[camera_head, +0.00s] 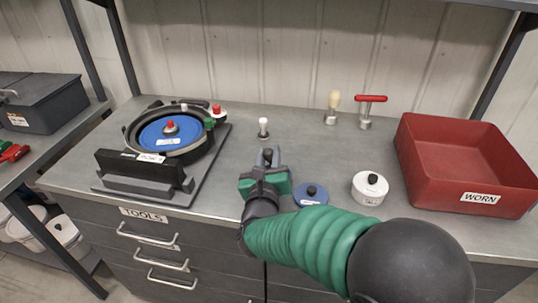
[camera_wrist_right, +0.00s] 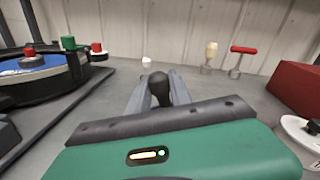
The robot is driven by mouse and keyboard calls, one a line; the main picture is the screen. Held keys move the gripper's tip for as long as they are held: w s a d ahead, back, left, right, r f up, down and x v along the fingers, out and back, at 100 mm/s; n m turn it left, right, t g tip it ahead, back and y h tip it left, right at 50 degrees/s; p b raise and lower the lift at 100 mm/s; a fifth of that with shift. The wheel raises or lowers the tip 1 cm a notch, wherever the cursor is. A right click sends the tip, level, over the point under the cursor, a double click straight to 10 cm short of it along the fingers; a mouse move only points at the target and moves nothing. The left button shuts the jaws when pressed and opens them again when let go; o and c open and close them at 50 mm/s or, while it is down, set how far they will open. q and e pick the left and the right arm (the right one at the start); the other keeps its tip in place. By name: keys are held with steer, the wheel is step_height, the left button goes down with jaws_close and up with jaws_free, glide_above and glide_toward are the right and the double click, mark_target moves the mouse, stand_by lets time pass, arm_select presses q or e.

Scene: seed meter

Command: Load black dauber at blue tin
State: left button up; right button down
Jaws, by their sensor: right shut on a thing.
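My right gripper (camera_head: 267,163) is shut on the black dauber (camera_wrist_right: 158,84), whose rounded dark top shows between the fingers in the right wrist view. In the head view the dauber's dark top (camera_head: 267,153) shows at the fingertips; its lower end is hidden. The blue tin (camera_head: 308,199), with a black knob on top, stands on the bench just right of my right gripper, partly hidden behind my green forearm. My left gripper is not in view.
A seed meter with a blue disc (camera_head: 170,134) sits on a dark base at left. A white-topped peg (camera_head: 263,128) stands behind my gripper. A white tin (camera_head: 369,189), a cream-handled tool (camera_head: 332,107), a red-handled tool (camera_head: 368,110) and a red WORN bin (camera_head: 465,199) are at right.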

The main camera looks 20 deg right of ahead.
mark_target(270, 149)
steer(key=shift+f+b, duration=0.55)
steer(key=shift+b, duration=0.1)
stand_by(1.1)
steer(key=shift+r+p, duration=1.6)
steer(key=shift+r, duration=2)
steer(key=shift+f, duration=0.2)
